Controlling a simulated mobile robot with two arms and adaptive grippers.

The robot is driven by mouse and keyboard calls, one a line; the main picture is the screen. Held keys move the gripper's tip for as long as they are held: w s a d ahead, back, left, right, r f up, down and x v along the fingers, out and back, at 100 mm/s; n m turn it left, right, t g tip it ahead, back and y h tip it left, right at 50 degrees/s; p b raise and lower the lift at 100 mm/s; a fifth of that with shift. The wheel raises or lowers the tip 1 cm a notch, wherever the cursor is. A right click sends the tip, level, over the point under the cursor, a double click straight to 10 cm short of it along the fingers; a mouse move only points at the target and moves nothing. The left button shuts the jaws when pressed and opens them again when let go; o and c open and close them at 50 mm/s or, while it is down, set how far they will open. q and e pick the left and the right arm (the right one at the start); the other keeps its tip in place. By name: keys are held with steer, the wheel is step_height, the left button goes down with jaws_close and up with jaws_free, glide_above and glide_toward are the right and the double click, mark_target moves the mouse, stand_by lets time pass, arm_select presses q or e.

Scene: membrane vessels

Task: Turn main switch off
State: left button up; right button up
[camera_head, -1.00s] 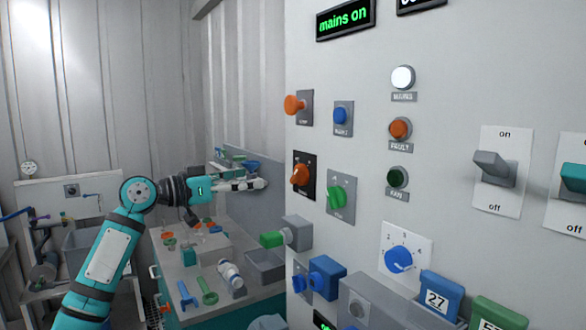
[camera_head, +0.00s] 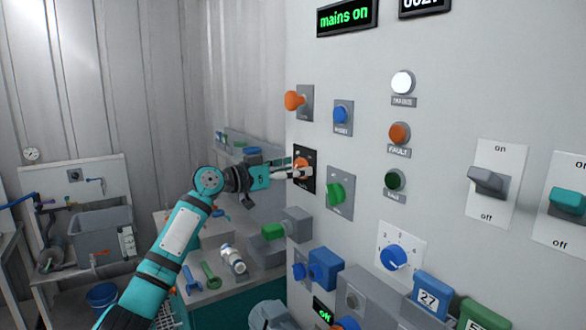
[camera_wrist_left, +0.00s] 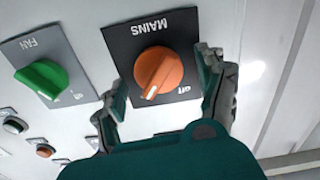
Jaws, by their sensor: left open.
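The main switch is an orange rotary knob (camera_head: 301,164) on a black plate labelled MAINS on the grey panel. In the left wrist view the knob (camera_wrist_left: 158,72) appears upside down, its white mark beside the word "off" rather than on it. My left gripper (camera_head: 296,173) is at the knob. In the left wrist view the gripper (camera_wrist_left: 165,85) is open, with a finger on either side of the knob; gaps show and I cannot tell any contact. The display (camera_head: 344,17) reads "mains on". My right gripper is not in view.
A green knob (camera_head: 335,194) labelled FAN sits beside the mains knob. An orange button (camera_head: 294,100) is above it, and a grey block with a green end (camera_head: 286,226) juts out below. A workbench with a grey tub (camera_head: 101,232) stands at the left.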

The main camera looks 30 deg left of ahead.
arm_select(q)
steer(key=c, duration=1.2)
steer(key=shift+o, duration=0.2)
steer(key=shift+n, duration=0.4)
steer(key=shift+w+a+n+p, duration=0.1)
steer(key=shift+n+p, duration=1.6)
steer(key=shift+n, duration=2.05)
steer(key=shift+a+n+p, duration=0.1)
steer(key=shift+n+p, duration=1.55)
steer(key=shift+n, duration=2.1)
steer(key=shift+f, duration=0.1)
steer(key=o, duration=1.2)
steer(key=shift+c, duration=0.2)
